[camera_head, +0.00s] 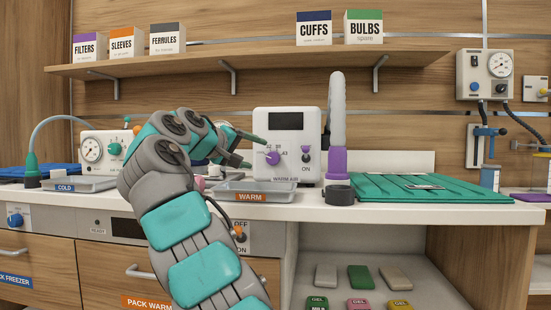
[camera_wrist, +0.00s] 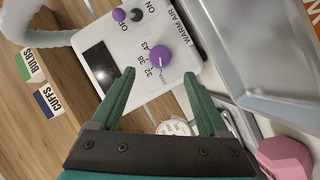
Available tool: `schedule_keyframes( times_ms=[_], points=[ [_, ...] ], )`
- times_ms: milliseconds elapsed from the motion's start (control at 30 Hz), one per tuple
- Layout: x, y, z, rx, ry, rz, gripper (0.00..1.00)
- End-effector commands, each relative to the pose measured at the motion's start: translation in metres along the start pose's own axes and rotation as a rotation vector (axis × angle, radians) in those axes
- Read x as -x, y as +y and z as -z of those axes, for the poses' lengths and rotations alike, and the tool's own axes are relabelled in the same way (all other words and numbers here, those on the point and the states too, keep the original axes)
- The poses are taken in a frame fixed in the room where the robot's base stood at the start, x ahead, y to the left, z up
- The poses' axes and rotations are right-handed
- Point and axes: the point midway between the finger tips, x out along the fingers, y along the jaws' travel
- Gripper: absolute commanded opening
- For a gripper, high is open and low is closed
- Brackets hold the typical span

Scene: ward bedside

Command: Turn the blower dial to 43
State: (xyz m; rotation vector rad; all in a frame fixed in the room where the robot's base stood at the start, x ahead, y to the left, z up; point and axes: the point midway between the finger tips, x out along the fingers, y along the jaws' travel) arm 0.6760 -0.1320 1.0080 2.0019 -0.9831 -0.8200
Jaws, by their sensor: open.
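The white warm air blower (camera_head: 312,125) stands on the counter with a blank dark display. Its purple dial (camera_head: 272,158) is on the lower left of its face. In the wrist view the dial (camera_wrist: 161,57) has the marks 32, 38 and 43 around it; I cannot tell surely which mark it points at. My gripper (camera_head: 258,154) is open and empty, left of and close in front of the dial. In the wrist view its two green fingers (camera_wrist: 158,76) are apart, with the dial just beyond the tips, between their lines. No contact shows.
A small ON switch (camera_head: 305,157) sits right of the dial. A grey hose (camera_head: 338,110) rises beside the blower. The metal WARM tray (camera_head: 262,197) lies in front, below my gripper. A green ribbed mat (camera_head: 440,190) covers the right counter. A shelf (camera_head: 200,64) runs above.

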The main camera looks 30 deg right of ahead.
Motion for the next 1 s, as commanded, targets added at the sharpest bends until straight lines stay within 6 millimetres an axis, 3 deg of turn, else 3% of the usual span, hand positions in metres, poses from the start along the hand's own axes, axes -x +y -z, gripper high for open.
schedule_keyframes(
  times_ms=[167,633,933,1000],
  points=[
    [-0.011,0.000,0.000,-0.001,-0.001,0.000,0.78],
    [-0.073,-0.001,-0.001,0.001,-0.004,0.002,0.78],
    [-0.078,-0.001,-0.001,0.001,-0.002,0.001,0.78],
    [-0.077,-0.001,-0.001,0.001,-0.002,0.001,0.72]
  ],
)
